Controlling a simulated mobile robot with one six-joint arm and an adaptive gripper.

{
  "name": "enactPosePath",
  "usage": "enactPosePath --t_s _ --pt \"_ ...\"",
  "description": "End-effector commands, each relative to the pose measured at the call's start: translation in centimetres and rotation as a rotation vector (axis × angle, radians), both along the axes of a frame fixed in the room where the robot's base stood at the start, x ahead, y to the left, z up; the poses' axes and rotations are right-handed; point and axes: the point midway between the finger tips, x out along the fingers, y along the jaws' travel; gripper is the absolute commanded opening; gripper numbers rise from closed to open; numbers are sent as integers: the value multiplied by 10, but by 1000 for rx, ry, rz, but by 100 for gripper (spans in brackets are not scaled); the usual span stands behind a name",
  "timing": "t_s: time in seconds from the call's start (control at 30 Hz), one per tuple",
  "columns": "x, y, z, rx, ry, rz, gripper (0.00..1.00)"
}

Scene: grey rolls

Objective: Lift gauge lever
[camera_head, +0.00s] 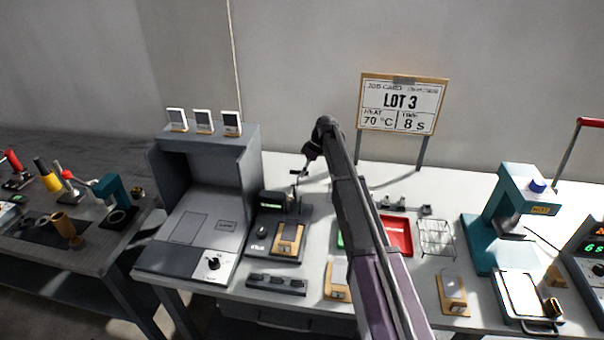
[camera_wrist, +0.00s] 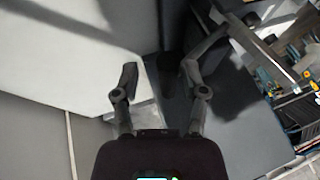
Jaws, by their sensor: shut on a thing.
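The gauge (camera_head: 278,232) is a dark grey unit on the bench with a small lit green display and a round knob. A wood-edged piece (camera_head: 290,238) sits on its base. My gripper (camera_head: 300,172) is just above and behind the gauge's display, at the gauge lever. It is shut on the lever, but the lever itself is too small and dark to make out. In the wrist view both fingers of my gripper (camera_wrist: 160,72) show, with dark and grey surfaces beyond them.
A grey booth (camera_head: 205,215) stands left of the gauge, carrying several small cards. A red tray (camera_head: 396,236), a wire rack (camera_head: 436,238) and a teal press (camera_head: 490,225) are to the right. The LOT 3 sign (camera_head: 402,104) stands behind. A dark slotted block (camera_head: 276,284) lies in front.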

Motion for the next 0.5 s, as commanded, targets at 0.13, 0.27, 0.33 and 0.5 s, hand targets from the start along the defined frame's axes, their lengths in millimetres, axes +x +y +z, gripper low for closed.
enactPosePath --t_s 0.13,0.27,0.33,0.5 --pt "8 -5 4 -1 -3 -4 48" --pt "14 -9 7 0 -4 -5 48" --pt "17 -11 8 0 -4 -5 48" --pt "25 -17 12 -2 -6 -7 48"
